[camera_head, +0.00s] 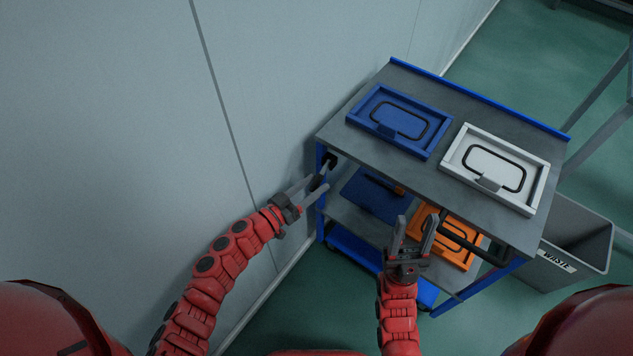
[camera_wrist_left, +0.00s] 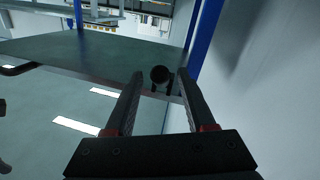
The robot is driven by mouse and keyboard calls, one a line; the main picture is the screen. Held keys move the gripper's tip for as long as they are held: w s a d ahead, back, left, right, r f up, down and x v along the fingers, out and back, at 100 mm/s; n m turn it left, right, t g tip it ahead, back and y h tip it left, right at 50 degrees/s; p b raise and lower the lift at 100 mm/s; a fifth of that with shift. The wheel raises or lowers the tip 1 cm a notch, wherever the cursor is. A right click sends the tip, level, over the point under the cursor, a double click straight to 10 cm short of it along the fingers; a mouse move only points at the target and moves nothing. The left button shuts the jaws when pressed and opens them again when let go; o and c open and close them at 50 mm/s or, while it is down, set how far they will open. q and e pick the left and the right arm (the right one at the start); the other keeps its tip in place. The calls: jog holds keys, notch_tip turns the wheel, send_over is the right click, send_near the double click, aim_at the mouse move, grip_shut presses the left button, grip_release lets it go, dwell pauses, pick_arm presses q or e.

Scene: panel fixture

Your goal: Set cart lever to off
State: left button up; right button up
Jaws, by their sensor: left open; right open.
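The cart (camera_head: 345,148) stands against the wall, with a grey top and blue frame. The lever (camera_head: 331,159), with a dark rounded end, is at the cart's left front corner, just under the top. My left gripper (camera_head: 318,184) is open, its fingers pointing at the lever. In the left wrist view the lever's black knob (camera_wrist_left: 160,74) appears between the fingertips; I cannot tell whether they touch it. The lever's setting is not readable. My right gripper (camera_head: 416,218) is open and empty in front of the cart, left of the cart's black push handle (camera_head: 462,240).
An orange case (camera_head: 455,253) is on the lower shelf. A grey waste bin (camera_head: 590,245) stands at right. The wall (camera_head: 240,90) is close to my left arm.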

pick_arm(q)
jog(key=shift+w+d, duration=0.45)
jog(key=shift+w, duration=0.05)
grip_shut()
dwell(1.2)
